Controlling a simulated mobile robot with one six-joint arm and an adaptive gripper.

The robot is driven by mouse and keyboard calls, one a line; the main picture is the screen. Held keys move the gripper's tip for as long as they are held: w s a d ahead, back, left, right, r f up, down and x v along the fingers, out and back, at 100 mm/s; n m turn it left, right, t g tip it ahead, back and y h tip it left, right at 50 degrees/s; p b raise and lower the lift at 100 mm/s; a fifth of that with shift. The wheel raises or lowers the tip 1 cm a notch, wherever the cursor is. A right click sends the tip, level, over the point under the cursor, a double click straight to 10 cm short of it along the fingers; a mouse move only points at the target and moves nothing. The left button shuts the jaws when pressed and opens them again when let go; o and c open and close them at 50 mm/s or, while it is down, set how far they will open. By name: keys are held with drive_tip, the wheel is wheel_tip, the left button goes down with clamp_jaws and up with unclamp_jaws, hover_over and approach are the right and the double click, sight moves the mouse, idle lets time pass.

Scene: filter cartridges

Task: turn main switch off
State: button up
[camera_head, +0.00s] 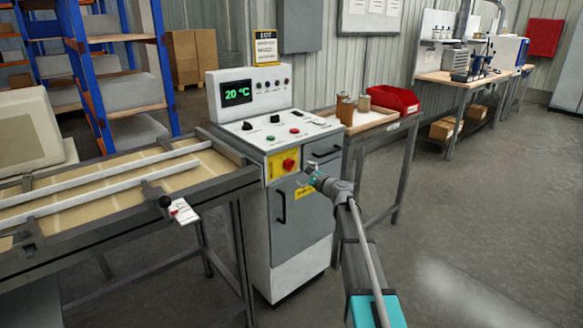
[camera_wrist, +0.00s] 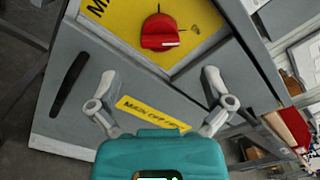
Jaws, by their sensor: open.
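The main switch is a red rotary knob (camera_head: 289,164) on a yellow plate (camera_head: 276,171) on the front of the grey control cabinet (camera_head: 298,258). In the wrist view the red knob (camera_wrist: 161,33) shows near the top middle, with a small white mark on its handle. My gripper (camera_head: 306,182) is just in front of the cabinet, a little below and right of the knob. In the wrist view my gripper (camera_wrist: 165,88) has its two fingers wide apart with nothing between them. The knob lies beyond the fingertips, apart from them.
A black door handle (camera_wrist: 69,85) and a yellow label (camera_wrist: 152,113) are on the cabinet front below the knob. A conveyor-like table (camera_head: 120,200) adjoins on the left. A side table with cartridges (camera_head: 346,110) and a red bin (camera_head: 394,99) stands right. The floor at right is clear.

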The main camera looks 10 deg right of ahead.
sight(293, 167)
drive_tip(key=shift+x, duration=3.45)
drive_tip(key=c, duration=1.1)
